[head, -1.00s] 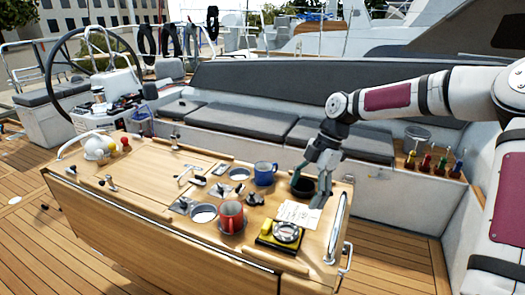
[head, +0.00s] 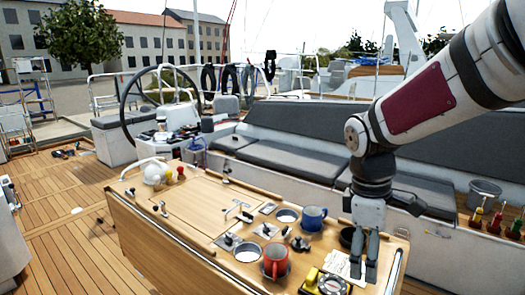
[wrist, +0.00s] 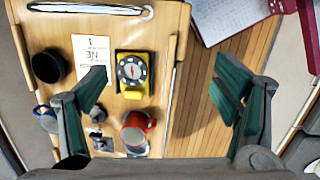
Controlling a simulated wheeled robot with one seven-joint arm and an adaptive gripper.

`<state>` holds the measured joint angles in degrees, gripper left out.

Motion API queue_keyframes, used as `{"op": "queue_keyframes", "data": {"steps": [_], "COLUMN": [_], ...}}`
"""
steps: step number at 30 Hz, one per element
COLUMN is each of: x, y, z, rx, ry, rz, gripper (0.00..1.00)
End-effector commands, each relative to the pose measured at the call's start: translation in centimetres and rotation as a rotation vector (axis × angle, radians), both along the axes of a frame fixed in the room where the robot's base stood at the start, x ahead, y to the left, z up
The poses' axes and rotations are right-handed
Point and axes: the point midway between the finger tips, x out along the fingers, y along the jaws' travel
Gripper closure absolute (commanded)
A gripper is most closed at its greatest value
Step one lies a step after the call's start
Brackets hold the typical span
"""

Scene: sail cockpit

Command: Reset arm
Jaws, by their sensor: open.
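My gripper (head: 366,257) is open and empty above the right end of the wooden cockpit table (head: 200,202). In the wrist view its two fingers (wrist: 163,95) stand wide apart with nothing between them touching either one. Below it are a yellow and black compass-like instrument (wrist: 133,72), a white note (wrist: 91,54) and a dark round cup or holder (wrist: 48,66). A red mug (head: 275,262) and a blue mug (head: 313,218) stand on the table to the left of my gripper. The gripper partly hides the note in the head view.
White, red and yellow balls (head: 158,174) sit at the table's far left end. A steering wheel (head: 158,95) stands behind. Cushioned benches (head: 285,161) run along the back. The deck (head: 62,215) at left is mostly open.

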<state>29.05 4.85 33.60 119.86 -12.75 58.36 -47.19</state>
Motion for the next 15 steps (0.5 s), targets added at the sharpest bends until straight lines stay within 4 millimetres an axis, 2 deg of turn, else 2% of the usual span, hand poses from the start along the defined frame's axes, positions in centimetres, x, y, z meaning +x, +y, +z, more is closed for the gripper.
{"op": "queue_keyframes", "data": {"steps": [1, 8, 15], "x": [-0.8, -4.5, -8.6], "y": [0.2, 0.4, 0.8], "z": [0.9, 4.2, 6.8], "rx": [-0.018, -0.033, 0.043], "ry": [-0.033, -0.187, -0.353], "rz": [-0.046, -0.296, -0.554], "gripper": [0.18, 0.18, 0.18]}}
